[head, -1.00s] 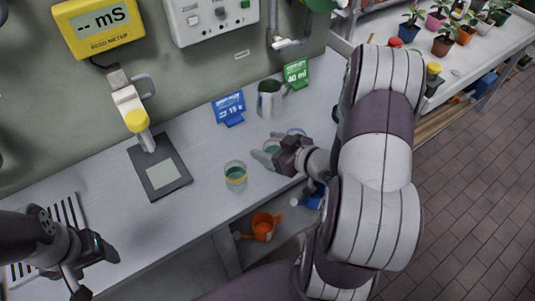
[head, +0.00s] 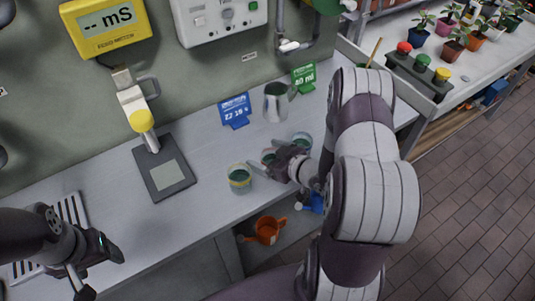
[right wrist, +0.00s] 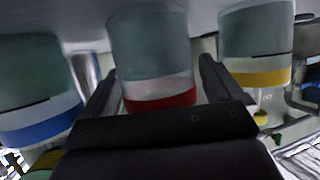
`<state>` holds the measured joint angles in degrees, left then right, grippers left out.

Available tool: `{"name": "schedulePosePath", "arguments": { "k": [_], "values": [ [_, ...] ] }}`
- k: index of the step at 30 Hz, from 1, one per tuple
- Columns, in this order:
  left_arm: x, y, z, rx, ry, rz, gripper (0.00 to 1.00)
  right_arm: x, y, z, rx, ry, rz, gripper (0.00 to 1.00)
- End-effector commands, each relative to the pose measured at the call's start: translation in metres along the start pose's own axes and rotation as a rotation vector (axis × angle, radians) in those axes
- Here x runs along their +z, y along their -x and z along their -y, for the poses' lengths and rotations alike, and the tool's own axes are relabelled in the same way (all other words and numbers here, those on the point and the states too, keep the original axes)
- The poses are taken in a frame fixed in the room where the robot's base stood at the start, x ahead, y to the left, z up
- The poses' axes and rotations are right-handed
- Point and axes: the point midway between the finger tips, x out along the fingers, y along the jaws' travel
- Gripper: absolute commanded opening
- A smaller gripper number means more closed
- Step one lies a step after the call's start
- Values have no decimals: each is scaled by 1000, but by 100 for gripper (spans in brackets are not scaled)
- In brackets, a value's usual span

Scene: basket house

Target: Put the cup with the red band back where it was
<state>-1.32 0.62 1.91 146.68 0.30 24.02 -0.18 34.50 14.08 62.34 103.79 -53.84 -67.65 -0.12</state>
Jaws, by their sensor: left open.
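The cup with the red band (right wrist: 155,65) is between the two fingers of my right gripper (right wrist: 160,85) in the right wrist view. Its band shows near the fingers, and whether they press on it is unclear. In the head view my right gripper (head: 278,160) is at this cup (head: 267,158), partly hiding it, over the bench. A yellow-banded cup (right wrist: 256,45) and a blue-banded cup (right wrist: 38,90) stand on either side. In the head view the yellow-banded cup (head: 239,179) is left of the gripper. My left gripper (head: 105,273) is open and empty at lower left.
A metal jug (head: 276,103) stands behind the cups, near a blue sign (head: 234,110) and a green sign (head: 303,78). A dark scale plate (head: 164,175) lies to the left. An orange vessel (head: 267,230) is on the shelf below. Bench between plate and yellow-banded cup is clear.

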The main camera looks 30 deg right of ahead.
Motion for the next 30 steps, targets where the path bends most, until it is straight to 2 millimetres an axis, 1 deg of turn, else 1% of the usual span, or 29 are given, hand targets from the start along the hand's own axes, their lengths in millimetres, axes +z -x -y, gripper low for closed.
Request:
{"name": "schedulePosePath", "arguments": {
  "k": [7, 10, 14, 21, 24, 27, 30],
  "values": [
    [0, 2, 0, 0, 0, 0, 70, -2, 1, 0, 0, 0, 0, 93],
    [0, 3, 0, 0, 0, 0, 70, -4, 7, -1, 3, 0, 0, 93],
    [0, 3, 0, 0, 0, 0, 70, -4, 31, -2, 6, -2, -1, 93],
    [-1, 6, 0, 0, 0, 0, 70, -4, 85, -2, 7, -1, -1, 93],
    [-1, 6, 0, 0, 0, 0, 70, -4, 104, -2, 6, -2, -1, 93],
    [-1, 7, 0, 0, 0, 0, 70, -4, 116, -2, 4, 0, 0, 93],
    [-1, 7, 0, 0, 0, 0, 70, -4, 121, 0, 1, 0, 0, 93]
  ]
}}
